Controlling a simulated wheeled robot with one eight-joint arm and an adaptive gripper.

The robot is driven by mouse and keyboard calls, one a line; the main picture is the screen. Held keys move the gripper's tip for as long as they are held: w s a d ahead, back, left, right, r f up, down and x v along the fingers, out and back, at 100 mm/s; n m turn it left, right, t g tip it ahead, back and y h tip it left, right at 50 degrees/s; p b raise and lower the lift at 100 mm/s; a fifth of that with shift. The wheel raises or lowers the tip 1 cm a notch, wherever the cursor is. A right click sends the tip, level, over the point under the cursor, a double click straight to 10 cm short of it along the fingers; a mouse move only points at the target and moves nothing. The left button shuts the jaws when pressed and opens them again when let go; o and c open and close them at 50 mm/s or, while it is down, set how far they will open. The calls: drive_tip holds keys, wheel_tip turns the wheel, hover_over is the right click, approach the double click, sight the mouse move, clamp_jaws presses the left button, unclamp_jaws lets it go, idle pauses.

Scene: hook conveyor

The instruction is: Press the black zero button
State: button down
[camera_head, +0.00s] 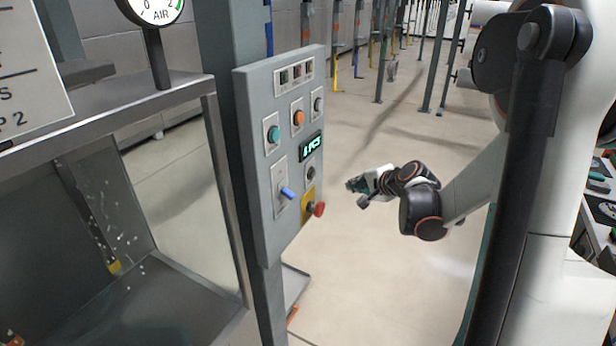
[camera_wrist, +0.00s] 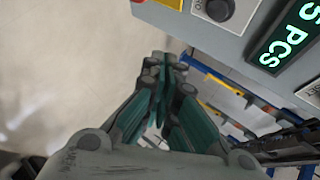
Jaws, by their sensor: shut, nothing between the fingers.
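The black button (camera_head: 311,173) sits on the grey control panel (camera_head: 255,150), below the lit display and above the red mushroom button. It also shows at the top edge of the wrist view (camera_wrist: 219,9), partly cut off. My gripper (camera_head: 352,187) is shut and empty, to the right of the panel and apart from it. In the wrist view, the closed fingertips (camera_wrist: 165,65) are over the floor in the picture, below and left of the black button. Nothing blocks the button in the head view.
The display (camera_head: 311,146) reads "5 PCS" in the wrist view. A red mushroom button (camera_head: 319,209) and a blue-handled switch (camera_head: 287,193) protrude from the panel. Teal (camera_head: 273,134) and orange (camera_head: 298,118) buttons are higher up.

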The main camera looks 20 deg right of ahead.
sight(313, 174)
drive_tip(key=shift+w+a, duration=0.1)
drive_tip(key=shift+w, duration=0.05)
drive_tip(key=w+a, duration=0.5)
drive_tip(key=w, duration=0.1)
drive_tip(key=shift+w, duration=0.4)
drive_tip(key=shift+w+a, duration=0.1)
drive_tip(key=shift+a, duration=0.1)
idle(1.2)
drive_tip(key=shift+w+a, duration=0.15)
drive_tip(key=shift+w, duration=0.05)
drive_tip(key=shift+w+a, duration=0.25)
drive_tip(key=shift+w, duration=0.1)
idle(0.9)
drive_tip(key=shift+s, duration=0.1)
drive_tip(key=shift+s+d, duration=0.5)
drive_tip(key=shift+s, duration=0.1)
idle(0.3)
